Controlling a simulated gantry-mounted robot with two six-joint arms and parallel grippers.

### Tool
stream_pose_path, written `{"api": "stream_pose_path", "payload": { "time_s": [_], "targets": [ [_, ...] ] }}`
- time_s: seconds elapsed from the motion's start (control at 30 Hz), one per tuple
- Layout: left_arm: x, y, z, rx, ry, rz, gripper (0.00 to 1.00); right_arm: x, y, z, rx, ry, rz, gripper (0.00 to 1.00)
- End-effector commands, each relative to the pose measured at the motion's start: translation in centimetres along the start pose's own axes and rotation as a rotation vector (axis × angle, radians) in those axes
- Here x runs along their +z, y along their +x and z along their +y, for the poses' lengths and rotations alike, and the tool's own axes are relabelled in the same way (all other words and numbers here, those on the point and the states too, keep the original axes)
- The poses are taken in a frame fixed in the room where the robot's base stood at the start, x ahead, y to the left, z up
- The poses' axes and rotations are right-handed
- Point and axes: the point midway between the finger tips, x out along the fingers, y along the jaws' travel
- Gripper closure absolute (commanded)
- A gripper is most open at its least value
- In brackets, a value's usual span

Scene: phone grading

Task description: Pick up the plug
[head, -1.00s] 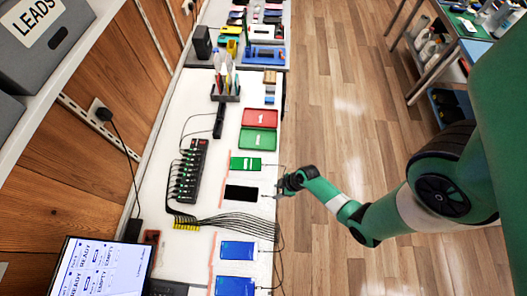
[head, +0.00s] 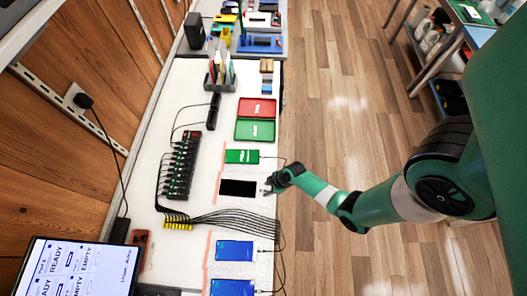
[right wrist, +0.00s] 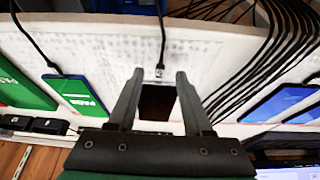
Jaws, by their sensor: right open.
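In the head view, my right gripper (head: 267,187) is at the table's right edge beside the black phone (head: 238,188) and hides the plug there. My left gripper is not in view.
A green-screened phone (head: 242,156) lies above the black one, and blue-screened phones (head: 235,251) below. Loose black cables (head: 235,222) fan across the table. Red (head: 257,108) and green trays (head: 255,130) lie further up. A black hub (head: 181,167) stands left.

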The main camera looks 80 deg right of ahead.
Motion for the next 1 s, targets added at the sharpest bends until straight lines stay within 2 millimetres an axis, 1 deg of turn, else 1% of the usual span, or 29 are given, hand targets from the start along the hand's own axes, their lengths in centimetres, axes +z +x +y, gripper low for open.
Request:
{"api": "stream_pose_path", "payload": {
  "time_s": [0.03,0.1,0.3,0.33,0.47,0.5,0.57,0.6,1.0],
  "targets": [
    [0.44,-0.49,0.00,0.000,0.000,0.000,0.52,0.03,1.01,0.01,-0.001,-0.002,0.000,0.49],
    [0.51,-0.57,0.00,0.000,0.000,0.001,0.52,0.00,1.45,0.00,0.000,-0.002,0.001,0.49],
    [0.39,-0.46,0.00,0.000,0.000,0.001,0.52,-0.08,1.40,0.00,0.001,-0.001,0.001,0.49],
    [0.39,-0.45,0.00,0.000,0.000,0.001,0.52,-0.08,1.40,0.00,0.001,-0.001,0.001,0.51],
    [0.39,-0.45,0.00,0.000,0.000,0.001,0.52,-0.07,1.39,0.00,0.001,0.000,0.001,0.75],
    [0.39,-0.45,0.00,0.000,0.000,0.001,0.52,-0.07,1.39,0.00,0.001,0.000,0.001,0.82],
    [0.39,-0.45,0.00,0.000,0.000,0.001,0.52,-0.07,1.39,0.00,0.001,0.000,0.001,0.93],
    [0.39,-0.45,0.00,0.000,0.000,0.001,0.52,-0.07,1.39,-0.01,0.001,0.000,0.001,1.00],
    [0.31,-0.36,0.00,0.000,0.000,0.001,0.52,-0.16,1.18,0.00,0.001,-0.001,0.002,1.00]
  ]
}}
